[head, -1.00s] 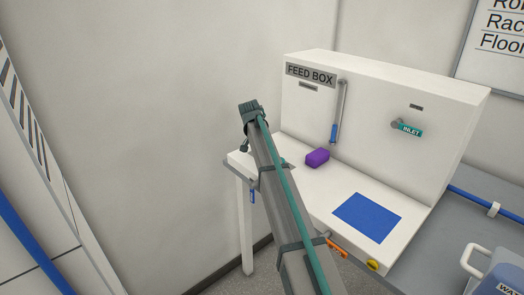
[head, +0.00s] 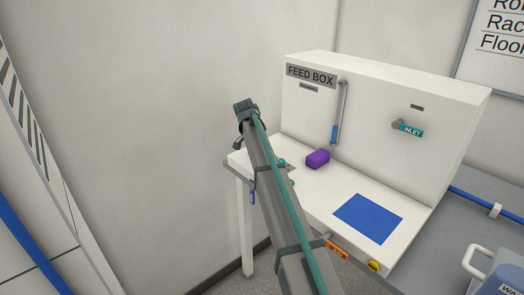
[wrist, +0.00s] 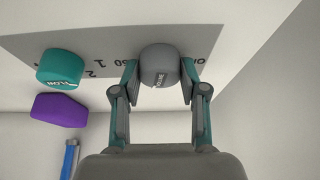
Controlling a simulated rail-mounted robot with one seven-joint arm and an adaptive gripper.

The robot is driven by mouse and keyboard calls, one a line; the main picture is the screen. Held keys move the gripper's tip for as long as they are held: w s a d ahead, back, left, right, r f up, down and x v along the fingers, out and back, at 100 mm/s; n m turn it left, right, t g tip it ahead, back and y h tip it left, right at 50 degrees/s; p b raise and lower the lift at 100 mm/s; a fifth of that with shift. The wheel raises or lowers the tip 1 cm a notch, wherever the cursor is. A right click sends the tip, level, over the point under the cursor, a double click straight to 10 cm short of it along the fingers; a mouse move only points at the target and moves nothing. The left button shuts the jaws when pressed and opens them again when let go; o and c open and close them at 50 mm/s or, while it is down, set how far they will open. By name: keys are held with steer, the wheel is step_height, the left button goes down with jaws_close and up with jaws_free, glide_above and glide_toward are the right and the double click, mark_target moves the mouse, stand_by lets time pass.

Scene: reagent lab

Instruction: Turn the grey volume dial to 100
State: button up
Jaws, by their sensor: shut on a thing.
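The grey volume dial (wrist: 160,66) is in the wrist view, at the top middle, on a grey panel (wrist: 214,40). My gripper (wrist: 159,80) has one finger on each side of the dial and is shut on it. Part of the panel's printed scale shows to the left of the dial, with a "1", a "2" and a partly covered number ending in "50". The dial's pointer setting cannot be read. In the head view my arm hides the dial and my gripper.
A teal flow knob (wrist: 60,68) is left of the dial. A purple block (wrist: 59,110) lies near it; it also shows in the head view (head: 317,159). The feed box (head: 365,140) stands behind, with a blue-handled lever (head: 335,132) and a teal inlet handle (head: 410,130). A blue mat (head: 367,219) lies right.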

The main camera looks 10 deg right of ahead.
steer(key=o, duration=1.1)
steer(key=shift+o, duration=0.2)
steer(key=v, duration=1.2)
steer(key=shift+w, duration=0.1)
